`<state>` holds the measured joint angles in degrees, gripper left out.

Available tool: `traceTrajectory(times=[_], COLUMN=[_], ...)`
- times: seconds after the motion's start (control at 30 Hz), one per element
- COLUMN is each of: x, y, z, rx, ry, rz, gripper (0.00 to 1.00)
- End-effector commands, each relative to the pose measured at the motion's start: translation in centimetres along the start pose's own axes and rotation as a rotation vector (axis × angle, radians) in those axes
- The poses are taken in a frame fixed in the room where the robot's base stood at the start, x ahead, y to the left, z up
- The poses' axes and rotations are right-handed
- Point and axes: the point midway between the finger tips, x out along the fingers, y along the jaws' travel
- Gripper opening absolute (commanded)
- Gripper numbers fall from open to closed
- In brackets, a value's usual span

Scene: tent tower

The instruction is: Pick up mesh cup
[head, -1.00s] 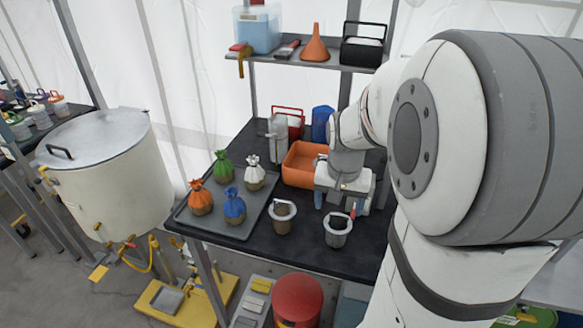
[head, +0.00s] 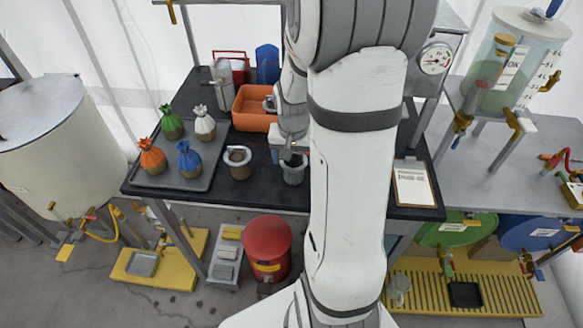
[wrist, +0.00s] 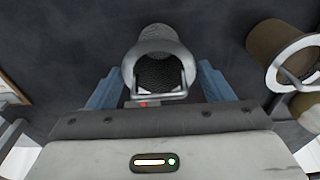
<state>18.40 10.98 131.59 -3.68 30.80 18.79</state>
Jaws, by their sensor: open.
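The grey mesh cup (head: 293,171) stands on the black table near its front edge. In the wrist view the mesh cup (wrist: 158,50) lies ahead, its dark mesh inside facing me and its wire handle towards my palm. My gripper (wrist: 158,84) is open, with one blue finger on each side of the cup's near rim. I cannot tell whether either finger touches it. In the head view my gripper (head: 290,153) is at the top of the cup, partly hidden by my arm.
A brown cup with a pale rim (head: 238,164) stands just left of the mesh cup. A grey tray (head: 160,183) holds several tied sacks further left. An orange bin (head: 250,108) is behind. A clipboard (head: 413,183) lies to the right.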

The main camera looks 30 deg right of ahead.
Motion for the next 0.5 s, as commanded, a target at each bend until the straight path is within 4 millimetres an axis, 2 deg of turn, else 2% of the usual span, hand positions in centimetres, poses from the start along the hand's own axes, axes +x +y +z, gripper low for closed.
traceTrajectory(times=[0.07, 0.4, 0.5], x=[-0.01, -0.04, -0.05], y=[-0.02, -0.05, -0.06], z=[0.01, 0.02, 0.02], rx=[0.000, -0.001, -0.001], ry=[0.000, 0.000, 0.000], rz=[0.000, 0.000, 0.000], gripper=[0.70, 0.43, 0.43])
